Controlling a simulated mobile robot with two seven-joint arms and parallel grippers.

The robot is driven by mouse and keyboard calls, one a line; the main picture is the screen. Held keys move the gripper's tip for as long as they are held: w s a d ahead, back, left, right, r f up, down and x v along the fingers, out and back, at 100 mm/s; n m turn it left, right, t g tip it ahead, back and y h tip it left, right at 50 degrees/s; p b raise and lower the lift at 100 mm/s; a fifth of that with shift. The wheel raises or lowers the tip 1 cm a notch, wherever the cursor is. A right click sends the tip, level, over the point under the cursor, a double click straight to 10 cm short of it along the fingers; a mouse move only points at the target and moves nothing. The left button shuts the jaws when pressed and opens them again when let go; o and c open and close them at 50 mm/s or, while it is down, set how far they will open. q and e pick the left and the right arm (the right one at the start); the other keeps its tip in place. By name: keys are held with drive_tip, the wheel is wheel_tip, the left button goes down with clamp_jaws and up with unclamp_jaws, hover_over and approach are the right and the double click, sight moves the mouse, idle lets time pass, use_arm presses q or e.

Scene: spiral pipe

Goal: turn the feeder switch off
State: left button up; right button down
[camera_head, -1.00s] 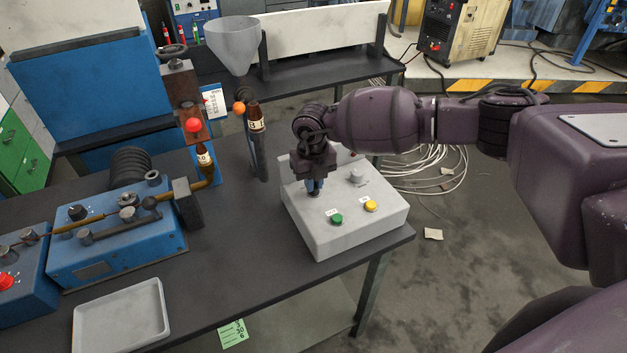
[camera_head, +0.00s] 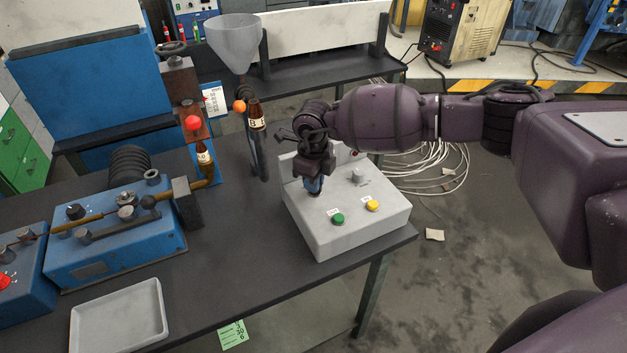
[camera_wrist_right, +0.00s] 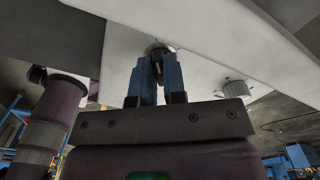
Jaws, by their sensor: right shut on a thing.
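The pale grey control box (camera_head: 350,225) stands at the right end of the dark table. My right gripper (camera_head: 314,189) points down at the left part of its top. In the right wrist view, the blue fingers (camera_wrist_right: 157,62) are shut on a small dark switch lever (camera_wrist_right: 158,56) with a round metal base. The fingers hide most of this lever, and its label cannot be read. A grey knob (camera_head: 357,176) sits to the right of the gripper, apart from it; it also shows in the right wrist view (camera_wrist_right: 236,88). My left gripper is out of view.
A green button (camera_head: 338,218) and a yellow button (camera_head: 373,205) are near the box's front. A red part (camera_head: 355,154) shows behind the gripper. A post (camera_head: 257,140) stands left of the box. The table between the box and the grey tray (camera_head: 118,318) is clear.

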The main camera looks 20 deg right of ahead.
idle(0.5)
drive_tip(key=c, duration=1.2)
unclamp_jaws()
wheel_tip(320, 180, up, 11)
drive_tip(key=shift+f+p, duration=0.1)
drive_tip(key=shift+p, duration=0.2)
